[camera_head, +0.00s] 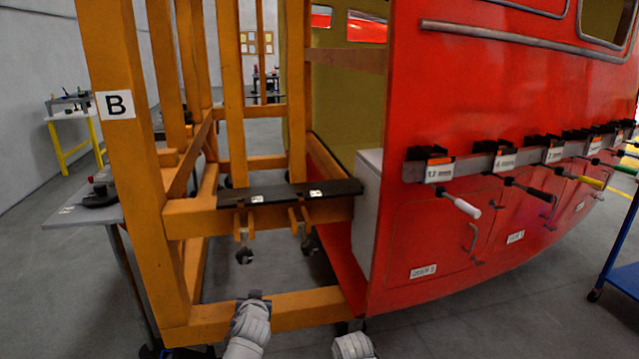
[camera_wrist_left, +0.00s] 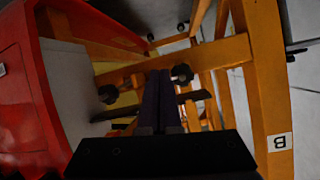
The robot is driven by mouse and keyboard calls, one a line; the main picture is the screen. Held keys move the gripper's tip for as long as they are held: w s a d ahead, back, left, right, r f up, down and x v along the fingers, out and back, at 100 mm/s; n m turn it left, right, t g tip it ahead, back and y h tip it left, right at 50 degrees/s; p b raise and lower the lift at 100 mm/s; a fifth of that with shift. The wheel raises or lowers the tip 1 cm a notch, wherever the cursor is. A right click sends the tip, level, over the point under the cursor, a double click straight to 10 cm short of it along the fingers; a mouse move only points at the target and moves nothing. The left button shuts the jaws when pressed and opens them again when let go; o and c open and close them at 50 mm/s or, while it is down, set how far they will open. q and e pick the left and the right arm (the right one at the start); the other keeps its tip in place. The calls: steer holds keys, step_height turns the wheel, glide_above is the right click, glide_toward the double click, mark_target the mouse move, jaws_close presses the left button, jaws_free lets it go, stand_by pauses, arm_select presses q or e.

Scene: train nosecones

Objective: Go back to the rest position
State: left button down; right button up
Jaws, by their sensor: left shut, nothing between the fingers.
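My left gripper (camera_head: 256,295) shows as a small dark shape at the end of my pale arm, in front of the lower orange beam in the head view. In the left wrist view my left gripper (camera_wrist_left: 158,78) has its two dark fingers side by side, shut and empty. They point towards the orange frame (camera_wrist_left: 250,85) and appear to touch nothing, though depth is hard to judge. A pale link of my right arm shows at the bottom edge of the head view; I cannot make out its gripper.
The orange frame (camera_head: 140,200) marked B stands close ahead, with a dark shelf (camera_head: 275,193) across it. The red nosecone (camera_head: 400,230) is on the right, with several tools on its rail. A grey table (camera_head: 95,213) is at left, a blue cart (camera_head: 622,265) at far right.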

arm_select(q)
steer(key=s+d+f+m+g+h, duration=0.1)
steer(key=s+d+f+g, duration=0.65)
steer(key=s+f, duration=0.25)
steer(key=s+d+f+m+g, duration=0.1)
steer(key=s+d+m+g, duration=0.15)
steer(key=s, duration=0.45)
steer(key=s+d+f+m+g, duration=0.1)
steer(key=s+d+f+g, duration=0.2)
steer(key=s, duration=0.4)
step_height(320, 180, up, 16)
steer(key=d+p, duration=0.1)
steer(key=p, duration=1.4)
steer(key=shift+w+h, duration=0.3)
steer(key=shift+h, duration=0.1)
steer(key=shift+n, duration=0.25)
